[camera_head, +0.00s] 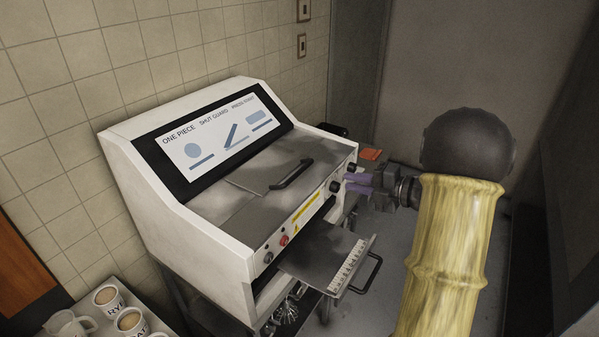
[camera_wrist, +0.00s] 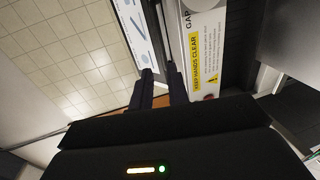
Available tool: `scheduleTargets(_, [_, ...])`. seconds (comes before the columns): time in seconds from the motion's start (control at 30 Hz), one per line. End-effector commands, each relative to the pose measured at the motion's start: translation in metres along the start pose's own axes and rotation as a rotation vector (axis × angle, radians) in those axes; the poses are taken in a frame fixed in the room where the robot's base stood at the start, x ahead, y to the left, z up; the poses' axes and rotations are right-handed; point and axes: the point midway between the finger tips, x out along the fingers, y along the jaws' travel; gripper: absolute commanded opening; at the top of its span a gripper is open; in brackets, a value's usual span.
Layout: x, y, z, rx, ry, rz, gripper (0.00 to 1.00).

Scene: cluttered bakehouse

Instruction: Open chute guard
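The chute guard (camera_head: 258,177) looks like a flat grey metal plate with a black bar handle (camera_head: 291,174), lying on the sloping top of the white machine (camera_head: 200,240). It looks shut. My gripper (camera_head: 347,183), with purple-lit fingers, is at the right end of the machine's front, beside the dark knobs and to the right of the handle, apart from it. In the wrist view the two dark fingers (camera_wrist: 160,72) point at the machine with a narrow gap between them and nothing clearly held. I cannot make out the handle in that view.
A pull-out tray (camera_head: 325,262) with a ruler strip and black handle juts from the front below. A red button (camera_head: 284,240) sits at the front left. Mugs (camera_head: 107,298) stand on a surface at lower left. The tiled wall (camera_head: 130,55) is close behind.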

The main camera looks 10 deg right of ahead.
Motion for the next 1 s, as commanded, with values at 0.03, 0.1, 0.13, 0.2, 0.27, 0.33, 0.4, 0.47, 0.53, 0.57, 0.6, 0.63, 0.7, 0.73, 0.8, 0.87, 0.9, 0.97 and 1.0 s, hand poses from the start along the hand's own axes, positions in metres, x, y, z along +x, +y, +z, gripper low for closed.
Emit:
scheduleTargets(0.03, [0.005,0.002,-0.001,0.001,0.004,0.000,0.17])
scheduleTargets(0.1, [0.015,0.002,-0.001,0.003,0.005,0.000,0.17])
scheduleTargets(0.13, [0.020,0.003,-0.001,0.003,0.005,-0.001,0.17])
scheduleTargets(0.2, [0.031,0.003,-0.001,0.002,0.005,-0.001,0.17])
scheduleTargets(0.27, [0.042,0.003,-0.001,0.003,0.005,-0.002,0.17])
scheduleTargets(0.33, [0.054,0.003,-0.002,0.003,0.006,-0.001,0.17])
scheduleTargets(0.4, [0.067,0.004,-0.001,0.002,0.005,-0.001,0.17])
scheduleTargets(0.47, [0.077,0.003,-0.001,0.004,0.005,-0.002,0.17])
scheduleTargets(0.53, [0.089,0.003,-0.001,0.003,0.004,-0.002,0.17])
scheduleTargets(0.57, [0.095,0.003,-0.001,0.002,0.004,-0.002,0.17])
scheduleTargets(0.6, [0.102,0.004,-0.001,0.002,0.005,-0.002,0.17])
scheduleTargets(0.63, [0.107,0.003,-0.002,0.003,0.005,-0.001,0.17])
scheduleTargets(0.7, [0.119,0.004,-0.001,0.002,0.005,-0.002,0.17])
scheduleTargets(0.73, [0.125,0.004,-0.001,0.002,0.004,-0.002,0.17])
scheduleTargets(0.8, [0.137,0.003,-0.001,0.002,0.004,-0.002,0.17])
scheduleTargets(0.87, [0.146,0.003,-0.001,0.002,0.004,-0.001,0.17])
scheduleTargets(0.9, [0.152,0.003,-0.001,0.002,0.004,-0.002,0.17])
scheduleTargets(0.97, [0.159,0.002,-0.001,0.002,0.002,-0.001,0.17])
scheduleTargets(1.0, [0.162,0.002,-0.001,0.002,0.002,-0.001,0.17])
